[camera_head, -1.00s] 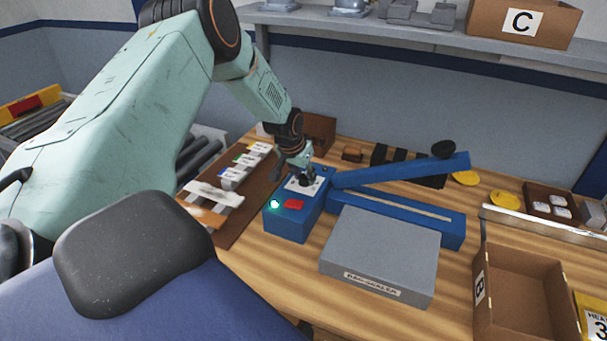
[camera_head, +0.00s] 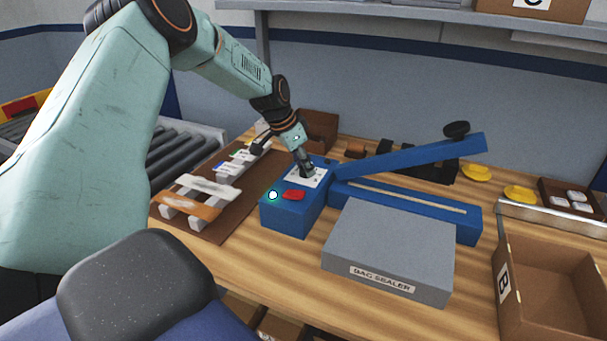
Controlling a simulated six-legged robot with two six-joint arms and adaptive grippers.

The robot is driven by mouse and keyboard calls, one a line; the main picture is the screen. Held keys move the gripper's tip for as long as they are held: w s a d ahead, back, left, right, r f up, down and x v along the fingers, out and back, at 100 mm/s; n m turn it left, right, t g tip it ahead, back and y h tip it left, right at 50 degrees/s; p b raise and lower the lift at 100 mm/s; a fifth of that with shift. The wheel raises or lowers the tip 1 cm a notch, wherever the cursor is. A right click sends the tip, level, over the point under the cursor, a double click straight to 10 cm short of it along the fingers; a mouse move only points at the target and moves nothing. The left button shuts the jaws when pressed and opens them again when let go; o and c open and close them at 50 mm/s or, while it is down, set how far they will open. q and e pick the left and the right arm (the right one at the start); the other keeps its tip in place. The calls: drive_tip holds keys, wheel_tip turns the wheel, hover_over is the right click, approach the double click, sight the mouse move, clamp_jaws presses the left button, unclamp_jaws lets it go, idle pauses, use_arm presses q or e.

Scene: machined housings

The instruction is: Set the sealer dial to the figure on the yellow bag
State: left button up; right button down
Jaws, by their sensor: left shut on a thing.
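The blue bag sealer (camera_head: 290,218) stands on the wooden bench, with a grey block (camera_head: 388,250) labelled "BAG SEALER" in front of its raised arm (camera_head: 415,155). Its control box has a white dial plate (camera_head: 318,180), a red button (camera_head: 293,195) and a lit green-white lamp (camera_head: 272,195). My left gripper (camera_head: 308,172) comes down onto the plate and is shut on the dial, which its fingers mostly hide. The dial's figures are too small to read. The yellow bag is not in view now. My right gripper is not in view.
A brown board (camera_head: 232,205) with several labelled pieces lies left of the sealer. An open cardboard box (camera_head: 545,290) marked B stands at the right. Yellow discs (camera_head: 519,193) and a small tray (camera_head: 570,212) lie at the back right. A shelf (camera_head: 420,32) runs above.

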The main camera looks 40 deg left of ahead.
use_arm(q)
drive_tip(key=shift+m+h+b, duration=0.3)
drive_tip(key=shift+m+b, duration=0.55)
drive_tip(key=shift+m, duration=0.05)
drive_tip(key=o, duration=1.1)
drive_tip(key=shift+w, duration=0.15)
drive_tip(key=shift+o, duration=0.2)
drive_tip(key=v, duration=1.2)
drive_tip(key=shift+a+r, duration=0.1)
